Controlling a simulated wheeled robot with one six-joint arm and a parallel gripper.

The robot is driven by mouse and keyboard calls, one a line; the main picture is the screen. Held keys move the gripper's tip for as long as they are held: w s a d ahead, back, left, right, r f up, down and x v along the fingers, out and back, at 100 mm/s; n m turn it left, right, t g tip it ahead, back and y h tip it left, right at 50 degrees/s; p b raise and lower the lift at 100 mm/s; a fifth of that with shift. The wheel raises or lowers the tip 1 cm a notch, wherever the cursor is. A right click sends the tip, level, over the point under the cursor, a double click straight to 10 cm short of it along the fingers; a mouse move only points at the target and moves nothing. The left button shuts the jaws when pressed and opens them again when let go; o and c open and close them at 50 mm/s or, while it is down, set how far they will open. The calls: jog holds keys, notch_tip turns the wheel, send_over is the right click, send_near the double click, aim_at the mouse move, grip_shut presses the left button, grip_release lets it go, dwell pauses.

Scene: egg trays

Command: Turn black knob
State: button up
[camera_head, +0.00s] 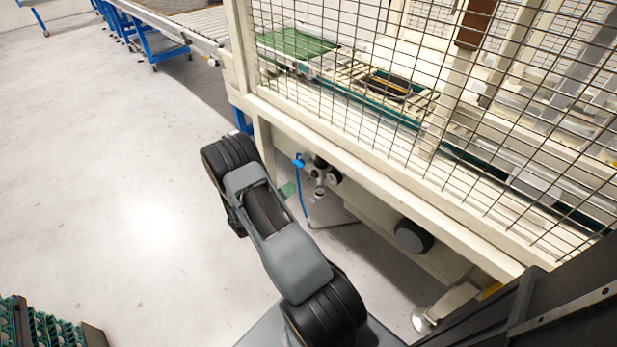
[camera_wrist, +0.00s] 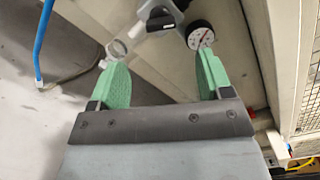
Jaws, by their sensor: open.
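A black knob (camera_wrist: 160,14) sits at the top middle of the wrist view, on a grey fitting next to a round white-faced gauge (camera_wrist: 200,35). In the head view this small valve assembly (camera_head: 320,172) hangs below the beige machine frame, with dark round parts. My gripper (camera_wrist: 160,62) is open and empty, its two green fingers spread wide below the knob in the wrist picture. The right fingertip overlaps the gauge's lower edge; I cannot tell whether they touch. In the head view one green finger (camera_head: 287,190) shows beside the assembly; my arm hides the rest.
A blue hose (camera_head: 301,180) hangs left of the assembly. A larger black round part (camera_head: 412,236) is on the beige panel to the right. The wire-mesh guard (camera_head: 400,80) rises above the frame. Open floor (camera_head: 120,160) lies to the left; egg trays (camera_head: 38,328) stand at bottom left.

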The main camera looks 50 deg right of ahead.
aim_at(309, 177)
jog(key=d, duration=0.3)
jog(key=d+b, duration=0.1)
jog(key=d, duration=0.6)
jog(key=shift+s+d, duration=0.25)
jog(key=shift+s, duration=0.15)
jog(key=c, duration=0.9)
